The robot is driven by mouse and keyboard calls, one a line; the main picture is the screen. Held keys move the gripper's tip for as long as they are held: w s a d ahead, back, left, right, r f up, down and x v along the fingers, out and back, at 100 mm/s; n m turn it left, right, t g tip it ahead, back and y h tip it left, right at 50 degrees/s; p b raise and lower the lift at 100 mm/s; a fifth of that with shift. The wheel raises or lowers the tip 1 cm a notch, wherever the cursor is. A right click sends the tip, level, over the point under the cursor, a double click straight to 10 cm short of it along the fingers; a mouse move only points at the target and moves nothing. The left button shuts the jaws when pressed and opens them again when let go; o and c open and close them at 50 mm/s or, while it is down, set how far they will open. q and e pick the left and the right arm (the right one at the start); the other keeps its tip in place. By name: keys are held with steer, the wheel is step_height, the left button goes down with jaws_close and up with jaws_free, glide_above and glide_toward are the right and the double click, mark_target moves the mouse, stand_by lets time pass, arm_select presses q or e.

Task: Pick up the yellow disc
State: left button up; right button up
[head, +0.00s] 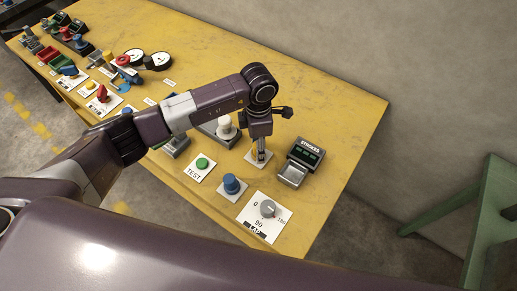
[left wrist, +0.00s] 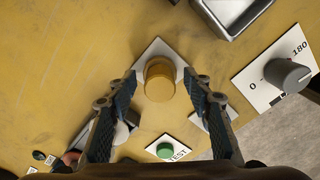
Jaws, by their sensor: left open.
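The yellow disc (left wrist: 159,78) shows in the left wrist view as a short round yellow piece on a white square plate (left wrist: 157,50). In the head view the plate (head: 250,156) shows under my left gripper (head: 260,152), which largely hides the disc. In the left wrist view my left gripper (left wrist: 159,84) is open, with one dark finger on each side of the disc. Gaps show between the fingers and the disc. How high the fingertips are over the plate is hard to tell. My right gripper is in neither view.
Close by are a green TEST button (head: 202,163), a blue knob (head: 232,184), a grey dial (head: 267,208) and a STROKES display with a metal tray (head: 291,173). A white cylinder (head: 225,125) stands behind left. The yellow table (head: 340,130) is bare toward its right edge.

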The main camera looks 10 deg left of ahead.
arm_select(q)
steer(key=shift+c, duration=0.5)
jaws_close()
steer(key=shift+w+r, duration=0.1)
steer(key=shift+r, duration=0.05)
